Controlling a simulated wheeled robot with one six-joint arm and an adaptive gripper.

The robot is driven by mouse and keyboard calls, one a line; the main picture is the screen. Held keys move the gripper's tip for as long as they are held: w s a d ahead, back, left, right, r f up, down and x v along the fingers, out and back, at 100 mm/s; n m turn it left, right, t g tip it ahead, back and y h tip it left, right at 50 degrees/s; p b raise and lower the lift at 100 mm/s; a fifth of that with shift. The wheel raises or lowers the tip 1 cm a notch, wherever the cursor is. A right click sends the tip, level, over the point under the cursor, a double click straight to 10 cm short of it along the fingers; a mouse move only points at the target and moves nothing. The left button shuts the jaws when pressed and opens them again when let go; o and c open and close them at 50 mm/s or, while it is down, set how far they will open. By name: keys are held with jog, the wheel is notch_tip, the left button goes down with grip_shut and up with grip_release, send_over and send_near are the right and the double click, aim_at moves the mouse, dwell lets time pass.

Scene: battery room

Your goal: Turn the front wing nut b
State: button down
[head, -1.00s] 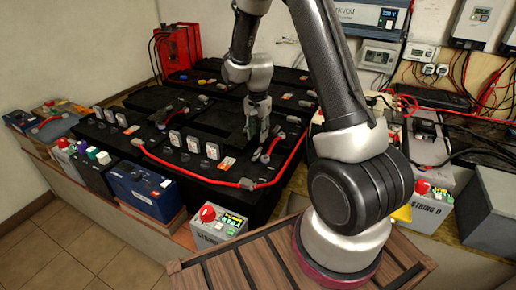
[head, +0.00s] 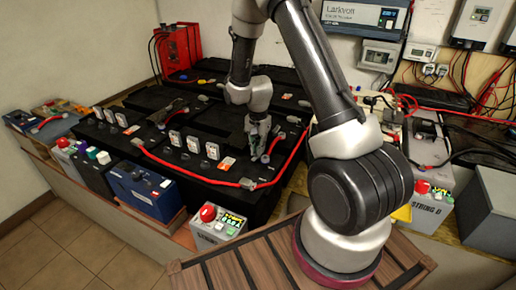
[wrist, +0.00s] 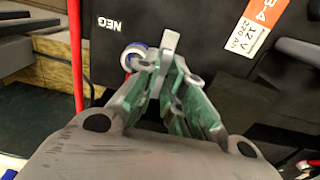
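My gripper (head: 258,152) points down over the front right part of the black battery bank (head: 190,178). In the wrist view its two green-padded fingers (wrist: 165,66) converge to a narrow gap, tips close to the battery top. A small metal piece with a blue-and-white ring (wrist: 136,53) sits at the left fingertip, and a grey upright tab shows just beyond the tips. I cannot tell whether these belong to the front wing nut b, or whether the fingers grip anything. The fingers hide most of the terminal.
A red cable (head: 248,184) runs along the bank's front edge and up its right side; it passes left of the fingers in the wrist view (wrist: 75,55). Grey upright blocks (head: 175,137) stand left of my gripper. A red-knobbed box (head: 217,222) stands in front.

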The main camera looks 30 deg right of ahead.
jog(key=shift+n, duration=0.3)
jog(key=n, duration=0.3)
jog(key=shift+n, duration=0.3)
jog(key=n, duration=0.4)
jog(key=shift+n, duration=0.3)
jog(key=n, duration=0.4)
jog(key=shift+n, duration=2.5)
jog(key=c, duration=1.5)
grip_release()
